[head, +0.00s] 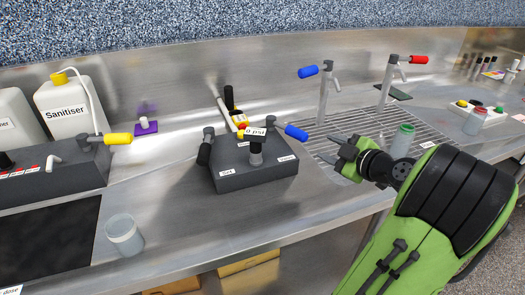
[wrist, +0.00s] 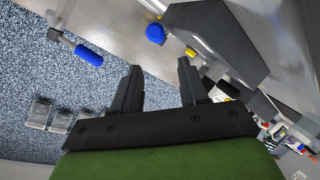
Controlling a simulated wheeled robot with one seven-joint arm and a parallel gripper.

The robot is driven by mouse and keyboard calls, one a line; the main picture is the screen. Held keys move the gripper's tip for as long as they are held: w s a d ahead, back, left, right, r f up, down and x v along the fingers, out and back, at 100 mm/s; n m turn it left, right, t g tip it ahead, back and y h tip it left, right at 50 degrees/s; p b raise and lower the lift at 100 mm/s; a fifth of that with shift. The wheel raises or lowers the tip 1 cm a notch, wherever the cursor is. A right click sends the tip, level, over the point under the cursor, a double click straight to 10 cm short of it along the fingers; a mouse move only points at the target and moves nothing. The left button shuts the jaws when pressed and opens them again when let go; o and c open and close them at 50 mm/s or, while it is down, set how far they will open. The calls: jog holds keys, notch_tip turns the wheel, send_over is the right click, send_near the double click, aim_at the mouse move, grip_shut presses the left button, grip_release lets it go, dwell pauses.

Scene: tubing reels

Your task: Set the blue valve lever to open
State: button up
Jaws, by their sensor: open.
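The grey valve block (head: 255,178) stands on the steel counter at the centre of the head view. Its blue lever (head: 296,132) sticks out from the block's right rear corner, pointing right. Small white labels on the block are too small to read surely. My gripper (head: 338,152) is open and empty, to the right of the blue lever and apart from it. In the wrist view a round blue end (wrist: 155,33), seemingly this lever, lies ahead of my open fingers (wrist: 158,70), close to the dark block.
A tap with a blue handle (head: 308,71) and one with a red handle (head: 418,60) stand behind, over a drain grid (head: 330,140). A green-capped jar (head: 403,141) is beside my gripper. A yellow-handled dispenser (head: 118,139) and a clear cup (head: 124,236) are left. The counter front is clear.

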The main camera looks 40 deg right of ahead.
aim_at(297, 134)
jog(key=x, duration=1.5)
jog(key=shift+w+d+r, duration=0.2)
jog(key=shift+w+d, duration=0.1)
grip_shut()
